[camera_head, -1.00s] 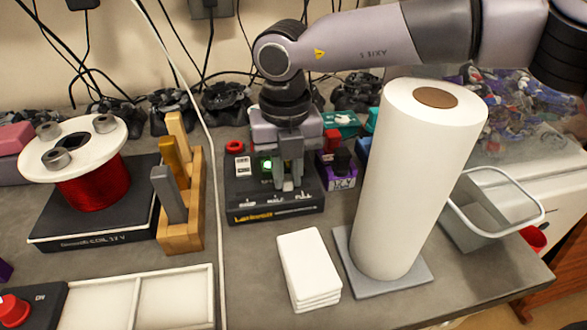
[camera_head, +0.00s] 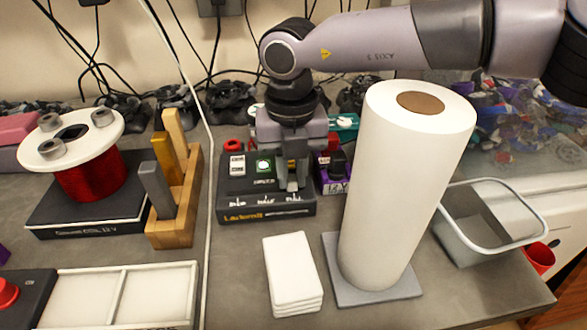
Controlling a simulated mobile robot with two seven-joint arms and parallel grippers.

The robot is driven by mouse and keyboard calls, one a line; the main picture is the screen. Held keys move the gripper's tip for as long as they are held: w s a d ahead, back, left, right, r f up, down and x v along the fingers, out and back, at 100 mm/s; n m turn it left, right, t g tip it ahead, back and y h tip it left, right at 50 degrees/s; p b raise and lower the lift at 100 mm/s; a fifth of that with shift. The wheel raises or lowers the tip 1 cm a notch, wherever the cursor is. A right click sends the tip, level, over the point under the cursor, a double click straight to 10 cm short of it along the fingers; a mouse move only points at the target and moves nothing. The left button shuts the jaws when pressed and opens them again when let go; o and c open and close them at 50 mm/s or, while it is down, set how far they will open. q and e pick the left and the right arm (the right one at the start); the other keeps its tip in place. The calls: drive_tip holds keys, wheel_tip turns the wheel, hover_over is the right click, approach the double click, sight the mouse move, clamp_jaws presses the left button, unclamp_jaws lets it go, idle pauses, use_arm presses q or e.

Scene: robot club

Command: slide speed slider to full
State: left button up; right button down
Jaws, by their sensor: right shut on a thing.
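The speed control box (camera_head: 266,212) is a dark unit on the bench with a slider track along its front. Its printed marks include HALF and FULL. My right gripper (camera_head: 292,186) points down at the box and is shut on the slider knob, which its fingers mostly hide. The knob stands at the right end, about above the FULL mark. My left gripper is out of view.
A paper roll on its stand (camera_head: 408,190) rises close to the right of the box. White cards (camera_head: 292,272) lie in front. A wooden block rack (camera_head: 178,215) and red wire coil (camera_head: 88,178) stand left. A grey bin (camera_head: 480,225) is at right.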

sight(291, 178)
drive_tip(key=shift+w+r, duration=0.2)
drive_tip(key=shift+r, duration=0.1)
drive_tip(key=c, duration=1.1)
unclamp_jaws()
drive_tip(key=shift+o, duration=0.3)
drive_tip(key=shift+s+f, duration=0.1)
drive_tip(key=shift+f, duration=0.05)
wheel_tip(291, 178, up, 7)
drive_tip(key=shift+r+b, duration=0.1)
drive_tip(key=shift+b, duration=0.2)
drive_tip(key=shift+s, duration=0.1)
